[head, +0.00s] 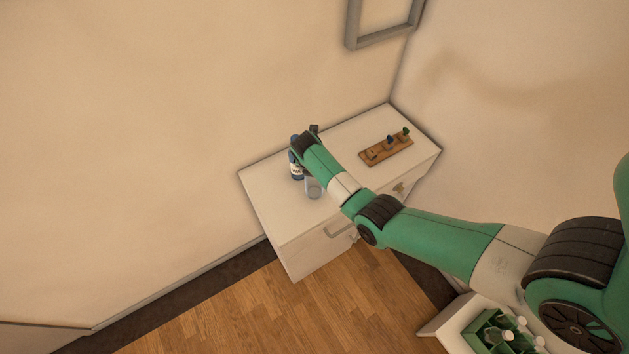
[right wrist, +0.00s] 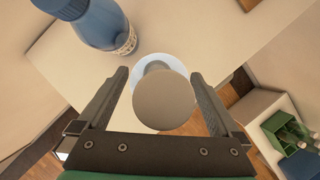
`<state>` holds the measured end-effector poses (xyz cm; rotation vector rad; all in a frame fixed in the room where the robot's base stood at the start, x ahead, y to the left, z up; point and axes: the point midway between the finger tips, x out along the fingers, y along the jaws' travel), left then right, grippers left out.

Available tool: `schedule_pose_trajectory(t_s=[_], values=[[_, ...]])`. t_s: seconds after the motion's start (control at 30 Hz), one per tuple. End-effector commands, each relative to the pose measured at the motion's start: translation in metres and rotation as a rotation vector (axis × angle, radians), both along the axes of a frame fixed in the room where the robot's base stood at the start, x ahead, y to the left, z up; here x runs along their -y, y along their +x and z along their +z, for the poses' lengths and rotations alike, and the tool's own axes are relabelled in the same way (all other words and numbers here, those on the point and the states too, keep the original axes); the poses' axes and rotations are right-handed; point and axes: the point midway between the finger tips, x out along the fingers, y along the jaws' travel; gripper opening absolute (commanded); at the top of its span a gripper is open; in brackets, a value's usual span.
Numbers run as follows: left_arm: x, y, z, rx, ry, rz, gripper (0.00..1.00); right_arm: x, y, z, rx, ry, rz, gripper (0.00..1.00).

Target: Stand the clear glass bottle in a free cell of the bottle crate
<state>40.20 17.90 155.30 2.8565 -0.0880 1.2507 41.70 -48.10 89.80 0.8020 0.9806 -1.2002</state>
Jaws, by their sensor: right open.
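The clear glass bottle (head: 314,188) stands on the white cabinet top, partly behind my right arm in the head view. In the right wrist view a round pale grey cap (right wrist: 163,101) with clear glass behind it lies between my fingers; I take it to be this bottle. My right gripper (right wrist: 160,74) is open, one finger on each side of the cap, with gaps visible. The green bottle crate (head: 488,326) is at the lower right of the head view, with several bottles in it. It also shows at the right of the wrist view (right wrist: 273,124). My left gripper is out of view.
A blue bottle with a pale label (head: 296,170) stands close to the clear bottle; it also shows in the wrist view (right wrist: 98,24). A wooden rack (head: 375,156) with small dark pieces lies farther right on the cabinet (head: 270,190). Wooden floor separates cabinet and crate.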

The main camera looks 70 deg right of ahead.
Motion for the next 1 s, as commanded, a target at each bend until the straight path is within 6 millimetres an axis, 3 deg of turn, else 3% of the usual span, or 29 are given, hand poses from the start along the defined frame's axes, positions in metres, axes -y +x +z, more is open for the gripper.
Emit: schedule_pose_trajectory(t_s=[0.17, 0.2, 0.73, 1.0], values=[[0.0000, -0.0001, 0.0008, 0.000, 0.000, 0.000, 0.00, 0.0005, 0.0004, 0.0008, 0.001, -0.001, -0.001, 1.00], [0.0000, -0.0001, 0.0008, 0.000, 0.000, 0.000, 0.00, 0.0005, 0.0004, 0.0008, 0.001, -0.001, -0.001, 0.96], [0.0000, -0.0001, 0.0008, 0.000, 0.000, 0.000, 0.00, 0.0003, 0.0003, 0.0009, 0.001, -0.001, -0.001, 0.01], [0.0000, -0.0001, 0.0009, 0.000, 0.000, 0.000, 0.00, 0.0006, 0.0006, 0.0016, 0.003, -0.002, 0.000, 0.00]])
